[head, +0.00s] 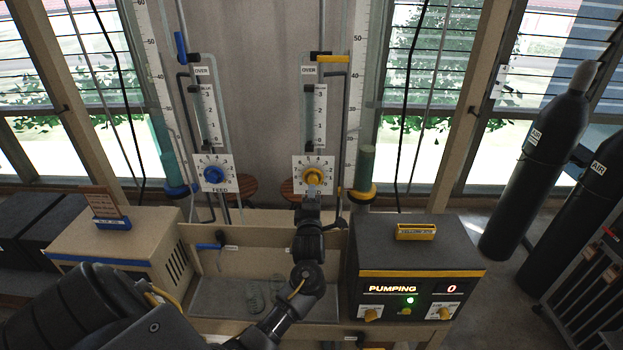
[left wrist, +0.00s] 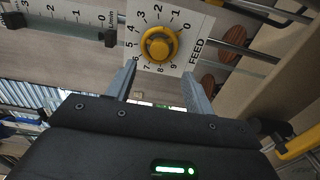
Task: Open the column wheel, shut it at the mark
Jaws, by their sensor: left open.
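The yellow feed wheel (head: 313,178) sits on a white dial plate marked FEED on the right column rig. In the left wrist view the yellow wheel (left wrist: 158,45) is in front of my fingers, with dial numbers around it. My left gripper (head: 311,192) is just in front of this wheel. In the left wrist view its fingers (left wrist: 158,70) are open, on either side of the wheel's line, with nothing between them. The wheel's exact setting is too small to read. The right column's tall scale (head: 354,90) has a yellow ring (head: 361,193) near its foot. My right gripper is not in view.
A blue feed wheel (head: 213,174) is on the left rig. A dark pump box (head: 415,255) reads PUMPING and 0, with a green light. A beige box (head: 125,240) stands left of an open tray (head: 215,297). Black AIR cylinders (head: 540,160) stand at right.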

